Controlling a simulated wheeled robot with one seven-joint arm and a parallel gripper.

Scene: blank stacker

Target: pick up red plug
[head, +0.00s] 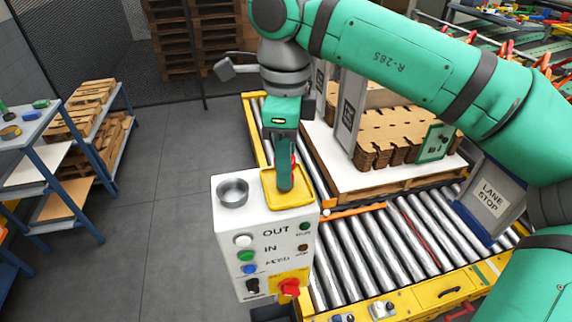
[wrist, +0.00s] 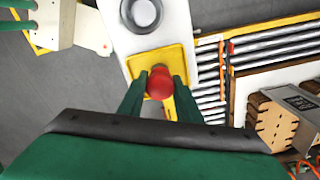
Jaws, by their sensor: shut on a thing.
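The red plug (wrist: 159,83) shows in the wrist view as a round red shape between my two fingertips. My gripper (wrist: 160,90) is shut on it, over the yellow tray (wrist: 140,64). The tray also shows in the head view (head: 290,205), on top of the white control box (head: 240,215). In the head view my gripper (head: 285,185) points down at the tray, and its fingers hide the plug. I cannot tell whether the plug touches the tray.
A metal cup (head: 233,191) stands beside the tray on the box. A roller conveyor (head: 390,245) runs to the right, with a stack of brown cardboard (head: 400,135) on it. A blue shelf unit (head: 75,160) stands at the left. The grey floor (head: 180,150) between is clear.

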